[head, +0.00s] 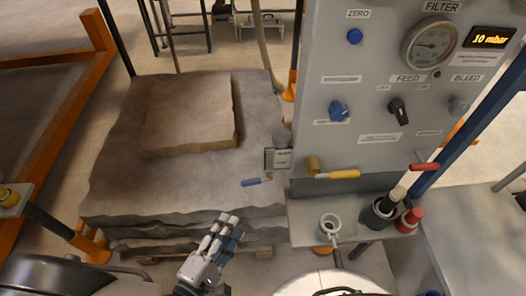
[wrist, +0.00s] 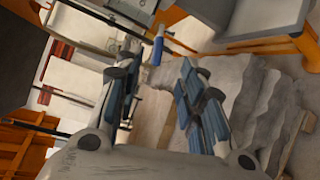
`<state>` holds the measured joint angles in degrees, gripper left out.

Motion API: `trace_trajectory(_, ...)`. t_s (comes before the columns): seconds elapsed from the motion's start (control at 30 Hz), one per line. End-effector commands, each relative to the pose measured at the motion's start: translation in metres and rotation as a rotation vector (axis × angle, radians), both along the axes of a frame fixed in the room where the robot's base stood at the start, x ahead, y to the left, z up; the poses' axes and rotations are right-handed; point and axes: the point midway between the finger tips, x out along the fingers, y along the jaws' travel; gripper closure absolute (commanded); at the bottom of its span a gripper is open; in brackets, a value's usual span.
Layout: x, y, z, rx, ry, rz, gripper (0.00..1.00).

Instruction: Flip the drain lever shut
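A blue-handled lever (head: 256,181) sticks out to the left from a small valve at the panel's lower left edge, beside a small labelled plate (head: 283,158). Its label is too small to read, so I cannot confirm that it is the drain lever. My gripper (head: 232,226) is below and left of this lever in the head view, apart from it. In the wrist view a blue handle (wrist: 157,51) shows beyond my gripper (wrist: 160,68), between the line of its two fingers. The fingers are spread and nothing is between them.
A yellow-handled lever (head: 337,174) and a red-handled lever (head: 424,167) sit further right on the grey panel (head: 375,55). A shelf holds a ring cup (head: 330,224) and dark holders. Layered stone slabs (head: 190,112) lie left of the panel.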

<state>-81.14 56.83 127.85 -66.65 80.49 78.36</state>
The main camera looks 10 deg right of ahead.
Motion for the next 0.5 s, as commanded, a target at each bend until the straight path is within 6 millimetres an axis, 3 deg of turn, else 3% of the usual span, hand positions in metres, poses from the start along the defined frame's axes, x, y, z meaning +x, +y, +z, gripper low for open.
trace_trajectory(0.1,-0.006,0.013,-0.012,-0.02,-0.028,0.092,0.64)
trace_trajectory(0.27,-0.001,0.014,-0.016,-0.022,-0.038,0.114,0.64)
trace_trajectory(0.5,0.037,-0.007,-0.02,-0.022,-0.036,0.105,0.64)
